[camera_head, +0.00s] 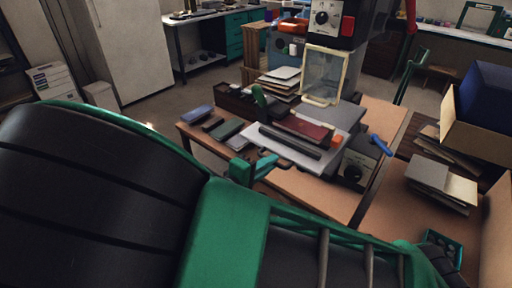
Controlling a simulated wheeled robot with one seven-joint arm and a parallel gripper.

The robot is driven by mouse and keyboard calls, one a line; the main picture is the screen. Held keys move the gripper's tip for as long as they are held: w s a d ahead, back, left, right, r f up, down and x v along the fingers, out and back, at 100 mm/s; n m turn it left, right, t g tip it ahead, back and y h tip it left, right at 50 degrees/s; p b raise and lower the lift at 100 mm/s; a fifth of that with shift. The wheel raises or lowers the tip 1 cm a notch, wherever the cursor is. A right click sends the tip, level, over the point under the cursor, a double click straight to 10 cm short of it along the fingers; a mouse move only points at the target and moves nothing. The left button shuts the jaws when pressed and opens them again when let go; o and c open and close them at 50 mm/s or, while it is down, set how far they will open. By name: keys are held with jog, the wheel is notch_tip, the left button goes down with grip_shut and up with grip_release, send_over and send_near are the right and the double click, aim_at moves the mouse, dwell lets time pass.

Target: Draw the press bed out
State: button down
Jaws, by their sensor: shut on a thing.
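The press bed (286,155) is a pale flat plate in the middle of the head view, on the wooden table. A dark red cover (305,127) and a long dark bar (289,141) lie on it. My gripper (252,169), green, is at the bed's near left edge, below the bar. It is shut at that edge; the exact contact is too small to make out. My black and green arm fills the foreground and hides the table's near side. The press body with a dial (356,169) is at the bed's right, with a blue handle (380,145).
Dark and green pads (228,129) and a blue roll (197,113) lie on the table at left. A clear framed guard (325,73) stands behind the bed. At right are paper stacks (441,184) and an open carton (476,133).

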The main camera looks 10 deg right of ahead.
jog(key=shift+s+a+f, duration=0.2)
jog(key=shift+a, duration=0.1)
jog(key=c, duration=1.8)
grip_release()
jog(key=shift+c, duration=0.2)
jog(key=shift+r, duration=0.1)
jog(key=v, duration=1)
jog(key=shift+s+a, duration=0.2)
jog(key=shift+a, duration=0.1)
